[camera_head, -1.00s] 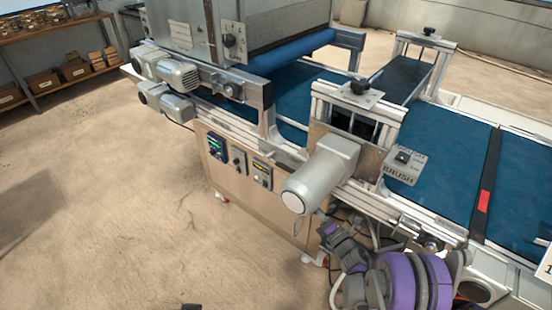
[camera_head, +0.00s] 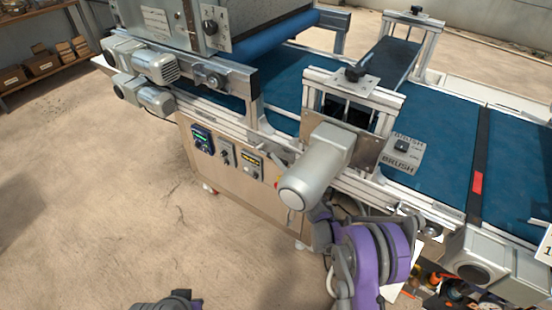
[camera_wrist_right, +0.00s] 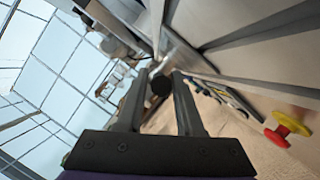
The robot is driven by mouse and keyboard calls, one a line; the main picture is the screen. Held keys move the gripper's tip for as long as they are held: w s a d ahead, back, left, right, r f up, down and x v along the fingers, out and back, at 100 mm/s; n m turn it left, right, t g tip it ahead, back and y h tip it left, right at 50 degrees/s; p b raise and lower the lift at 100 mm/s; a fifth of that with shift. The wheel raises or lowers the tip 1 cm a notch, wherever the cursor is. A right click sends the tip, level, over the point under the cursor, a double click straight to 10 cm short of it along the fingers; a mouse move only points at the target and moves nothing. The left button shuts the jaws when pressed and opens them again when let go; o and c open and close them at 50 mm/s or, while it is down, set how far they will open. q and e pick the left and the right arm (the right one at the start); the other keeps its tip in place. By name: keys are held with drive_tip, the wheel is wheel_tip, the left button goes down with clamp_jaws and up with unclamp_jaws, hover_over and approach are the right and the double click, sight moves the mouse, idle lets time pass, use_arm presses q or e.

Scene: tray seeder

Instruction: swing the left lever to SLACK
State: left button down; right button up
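My right gripper (camera_wrist_right: 160,77) is open in the right wrist view. A dark round knob (camera_wrist_right: 160,86) shows between its fingers, near the tips. It looks like a lever's end, but I cannot tell whether the fingers touch it. In the head view my purple right arm reaches up beside the grey cylindrical motor (camera_head: 318,168); its fingers are not clear there, probably behind the motor. The left lever and its SLACK mark cannot be made out in the head view. A dark and purple part of my left arm shows at the bottom edge; its fingers are not in view.
The seeder's blue belt (camera_head: 437,150) runs across behind the motor. A BRUSH plate (camera_head: 401,152) sits right of it. Control panels (camera_head: 228,153) are on the cabinet. A red and yellow stop button (camera_wrist_right: 287,130) shows in the wrist view. The floor at left is clear.

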drive_tip(key=shift+w+a+r, duration=0.15)
drive_tip(key=shift+w+a, duration=0.25)
drive_tip(key=shift+w, duration=0.15)
clamp_jaws()
idle(1.1)
